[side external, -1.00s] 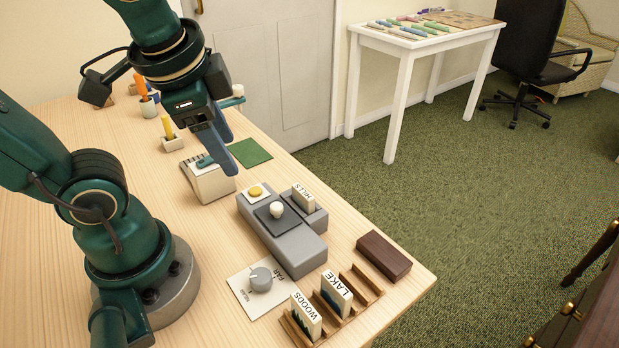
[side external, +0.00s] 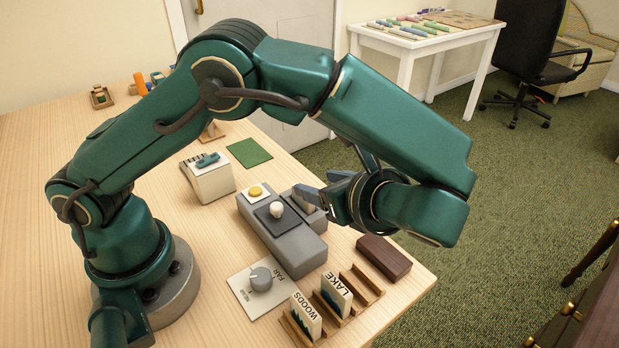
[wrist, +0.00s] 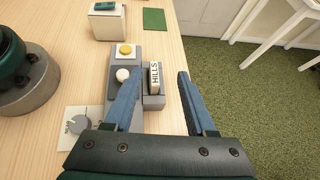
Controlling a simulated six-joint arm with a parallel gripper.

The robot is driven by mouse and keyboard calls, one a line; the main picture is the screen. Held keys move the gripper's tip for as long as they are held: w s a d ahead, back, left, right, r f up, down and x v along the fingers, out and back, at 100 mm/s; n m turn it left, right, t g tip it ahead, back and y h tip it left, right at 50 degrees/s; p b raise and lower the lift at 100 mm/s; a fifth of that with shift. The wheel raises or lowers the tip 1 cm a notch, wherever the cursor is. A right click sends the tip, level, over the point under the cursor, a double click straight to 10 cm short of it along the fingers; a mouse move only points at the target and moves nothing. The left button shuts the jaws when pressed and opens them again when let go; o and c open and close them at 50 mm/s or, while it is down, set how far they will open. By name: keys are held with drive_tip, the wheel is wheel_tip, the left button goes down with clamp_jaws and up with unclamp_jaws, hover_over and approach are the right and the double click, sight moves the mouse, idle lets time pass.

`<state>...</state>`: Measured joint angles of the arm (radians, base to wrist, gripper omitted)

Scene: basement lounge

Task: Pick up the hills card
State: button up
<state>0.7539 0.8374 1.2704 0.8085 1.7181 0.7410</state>
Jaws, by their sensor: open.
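The hills card (wrist: 155,77) stands upright in a slot at the side of a grey control box (side external: 285,240), its label readable in the wrist view. In the side view the card is mostly hidden by my gripper. My gripper (side external: 316,190) is open, its fingers pointing toward the card. In the wrist view, the blue fingers of my gripper (wrist: 155,78) spread on either side of the card, the left one over the grey box and the right one near the table edge. I see no contact with the card.
A wooden rack (side external: 368,286) holds the woods card (side external: 306,315) and the lake card (side external: 336,291). A dark brown block (side external: 384,257) lies near the table edge. A dial (side external: 261,279) on a white plate, a white box (side external: 208,182) and a green mat (side external: 250,152) are nearby.

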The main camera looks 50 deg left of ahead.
sight(303, 204)
drive_tip(key=shift+m, duration=0.5)
drive_tip(key=shift+a+f, duration=0.8)
drive_tip(key=shift+f, duration=0.3)
drive_tip(key=shift+a+f, duration=0.75)
drive_tip(key=shift+f, duration=0.35)
clamp_jaws()
